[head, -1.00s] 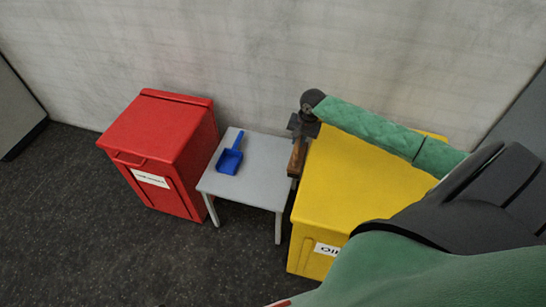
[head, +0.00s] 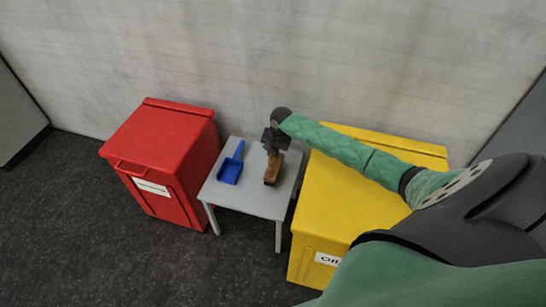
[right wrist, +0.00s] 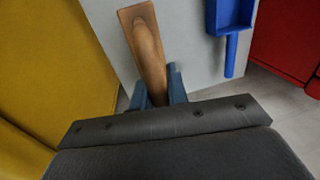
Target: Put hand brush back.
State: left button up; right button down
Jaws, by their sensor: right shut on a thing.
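The hand brush (head: 272,170) is brown and wooden. My right gripper (head: 273,151) is shut on it and points down over the right part of a small grey table (head: 254,203). In the right wrist view the brush (right wrist: 148,50) sticks out from between the blue-grey fingers (right wrist: 160,92), over the grey top. I cannot tell whether the brush touches the table. Its bristles are hidden. A blue dustpan (head: 230,170) lies on the table to the left of the brush, apart from it. My left gripper is not in view.
A red bin (head: 165,150) stands left of the table. A yellow bin (head: 330,210) stands close on its right, under my right arm. A pale wall (head: 240,60) is behind. The dark floor in front is clear.

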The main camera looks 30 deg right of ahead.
aim_at(274, 160)
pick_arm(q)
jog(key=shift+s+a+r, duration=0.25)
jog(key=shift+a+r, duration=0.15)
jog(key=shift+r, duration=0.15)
pick_arm(e)
jog(key=shift+f, duration=1.65)
pick_arm(q)
jog(key=shift+p, duration=0.35)
pick_arm(e)
jog(key=shift+f, duration=0.1)
jog(key=c, duration=1.4)
grip_release()
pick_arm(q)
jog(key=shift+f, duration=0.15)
pick_arm(e)
jog(key=shift+o, duration=0.2)
